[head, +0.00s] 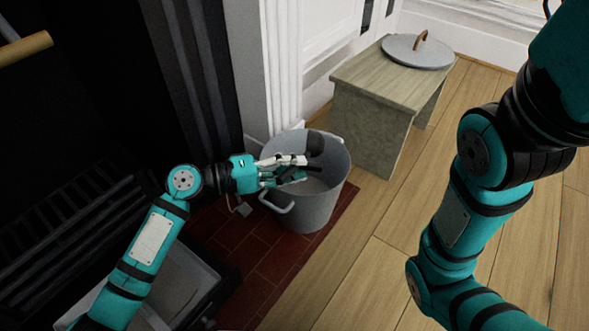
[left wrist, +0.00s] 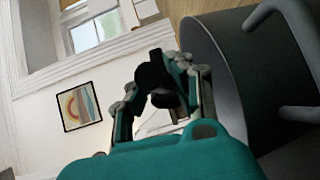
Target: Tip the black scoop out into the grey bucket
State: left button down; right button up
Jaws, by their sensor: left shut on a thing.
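The grey bucket (head: 318,202) stands on the dark red tiles, its open top facing up and its handle on the near left side. My left gripper (head: 300,168) is over the bucket's mouth and shut on the black scoop (head: 315,144). The scoop's dark bowl is over the opening, by the far part of the rim. In the left wrist view the scoop (left wrist: 160,85) is between the fingers, with the bucket (left wrist: 225,65) close beside on the right. I cannot tell whether the scoop holds anything. My right gripper is out of view; only my right arm shows.
A stone-coloured bench (head: 372,115) with a round grey lid (head: 418,51) on it stands behind the bucket. A dark fireplace with a grate (head: 70,215) is at left. A grey tray (head: 180,285) lies below my left arm. The wooden floor at right is clear.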

pick_arm(q)
jog(key=shift+a+f+n+h, duration=0.1)
jog(key=shift+a+n+h, duration=0.2)
jog(key=shift+h, duration=0.4)
dwell(1.2)
